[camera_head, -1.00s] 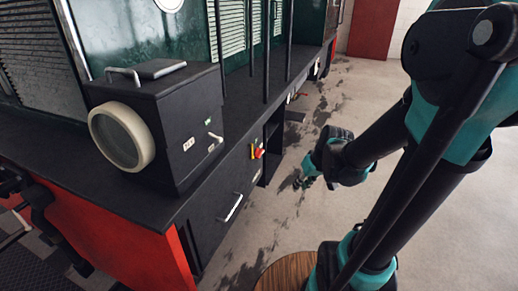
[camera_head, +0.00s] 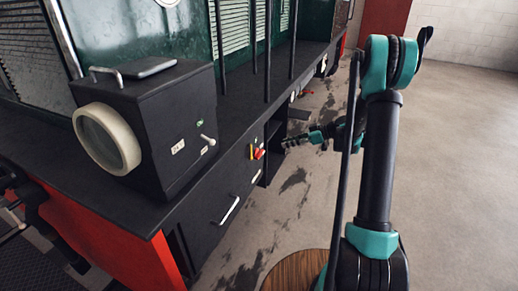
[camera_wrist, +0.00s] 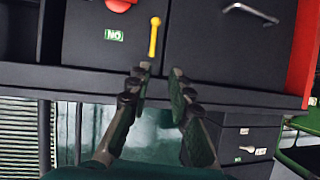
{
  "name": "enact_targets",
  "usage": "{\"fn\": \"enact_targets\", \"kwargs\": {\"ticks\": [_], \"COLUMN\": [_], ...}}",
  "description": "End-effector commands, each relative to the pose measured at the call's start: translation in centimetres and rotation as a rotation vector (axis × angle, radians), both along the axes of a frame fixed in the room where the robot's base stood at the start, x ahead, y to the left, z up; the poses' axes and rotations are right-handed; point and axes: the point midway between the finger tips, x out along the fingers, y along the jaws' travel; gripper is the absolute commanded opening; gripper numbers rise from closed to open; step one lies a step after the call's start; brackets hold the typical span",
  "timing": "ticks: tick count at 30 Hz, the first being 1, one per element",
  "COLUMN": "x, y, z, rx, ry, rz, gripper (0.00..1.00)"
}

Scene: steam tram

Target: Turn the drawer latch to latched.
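The drawer latch appears to be the slim yellow lever (camera_wrist: 154,37) on the dark front panel in the wrist view, standing nearly upright in that picture. In the head view it is a small yellow patch (camera_head: 251,152) beside the red knob (camera_head: 259,154). The drawer handle (camera_wrist: 250,13) is to its right in the wrist view. My gripper (camera_wrist: 162,72) is open and empty, with its fingertips near the lever's lower end in the picture. The gap in depth is unclear. In the head view my gripper (camera_head: 291,142) is right of the knob, apart from the panel.
A green label (camera_wrist: 114,35) sits left of the lever. The dark ledge (camera_head: 196,190) juts above the panel. A lamp box (camera_head: 150,125) with a toggle switch stands on it, with dark upright poles behind. The floor (camera_head: 450,200) to the right is clear.

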Motion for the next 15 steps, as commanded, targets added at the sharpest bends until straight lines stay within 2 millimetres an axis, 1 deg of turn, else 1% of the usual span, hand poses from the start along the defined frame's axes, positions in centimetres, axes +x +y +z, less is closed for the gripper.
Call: {"fn": "enact_targets", "kwargs": {"ticks": [1, 3, 8, 11, 15], "x": [0.6, 1.0, 1.4, 1.6, 1.8], "y": [-0.1, -0.1, 0.3, 1.3, 3.5], "z": [-0.4, -0.6, -0.8, -1.2, -2.2], "rx": [0.017, 0.035, 0.052, 0.051, 0.05], "ry": [-0.024, -0.053, -0.078, -0.078, -0.077], "rz": [0.014, 0.03, 0.046, 0.047, 0.048], "gripper": [0.2, 0.2, 0.2, 0.2, 0.2]}}
